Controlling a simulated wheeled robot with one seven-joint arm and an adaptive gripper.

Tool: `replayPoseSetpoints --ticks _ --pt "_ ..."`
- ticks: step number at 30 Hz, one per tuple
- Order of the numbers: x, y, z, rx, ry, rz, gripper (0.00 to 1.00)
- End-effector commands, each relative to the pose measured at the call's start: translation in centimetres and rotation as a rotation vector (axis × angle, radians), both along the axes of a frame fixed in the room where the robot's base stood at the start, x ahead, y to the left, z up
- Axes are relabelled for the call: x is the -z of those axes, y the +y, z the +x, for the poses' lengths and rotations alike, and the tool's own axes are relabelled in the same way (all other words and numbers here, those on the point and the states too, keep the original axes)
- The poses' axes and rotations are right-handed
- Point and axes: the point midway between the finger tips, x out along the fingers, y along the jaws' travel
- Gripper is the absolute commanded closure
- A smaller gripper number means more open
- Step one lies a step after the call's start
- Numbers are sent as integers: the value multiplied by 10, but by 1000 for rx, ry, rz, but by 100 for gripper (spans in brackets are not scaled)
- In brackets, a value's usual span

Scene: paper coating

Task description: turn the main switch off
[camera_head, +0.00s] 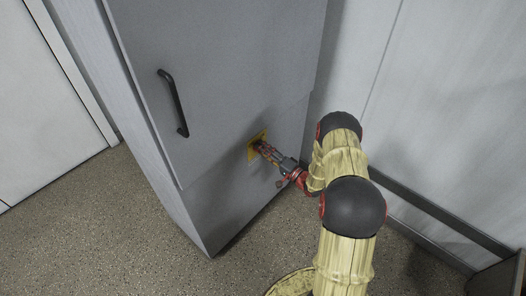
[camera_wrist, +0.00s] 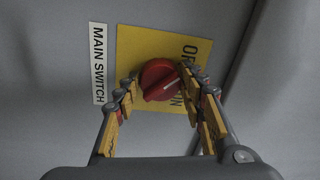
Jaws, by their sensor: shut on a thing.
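The main switch is a round red knob (camera_wrist: 160,79) on a yellow plate (camera_wrist: 135,45) in the wrist view. A white line on the knob points right and slightly up in that view. A white label (camera_wrist: 99,64) reading MAIN SWITCH is beside the plate. Black lettering on the plate is partly covered by a finger. My gripper (camera_wrist: 158,85) is shut on the knob, one finger on each side. In the head view my gripper (camera_head: 264,149) reaches the yellow plate (camera_head: 254,153) on the cabinet front and hides the knob.
The grey cabinet (camera_head: 225,70) has a black vertical handle (camera_head: 173,103) up and left of the plate. A pale wall (camera_head: 440,110) stands close on the right, with a dark rail (camera_head: 440,218) low along it. Speckled floor (camera_head: 95,235) is clear at the left.

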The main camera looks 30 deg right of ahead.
Motion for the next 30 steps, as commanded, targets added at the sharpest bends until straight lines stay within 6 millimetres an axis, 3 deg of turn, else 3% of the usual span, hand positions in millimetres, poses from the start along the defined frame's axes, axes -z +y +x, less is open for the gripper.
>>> replayPoseSetpoints --ticks 5,6,15,25,30 --pt "2 1 0 -2 4 1 85" --pt "2 1 -1 -2 4 1 59" --pt "1 1 0 -1 2 1 42" --pt "1 -1 -2 0 1 1 41" --pt "3 -7 -18 3 3 2 41"
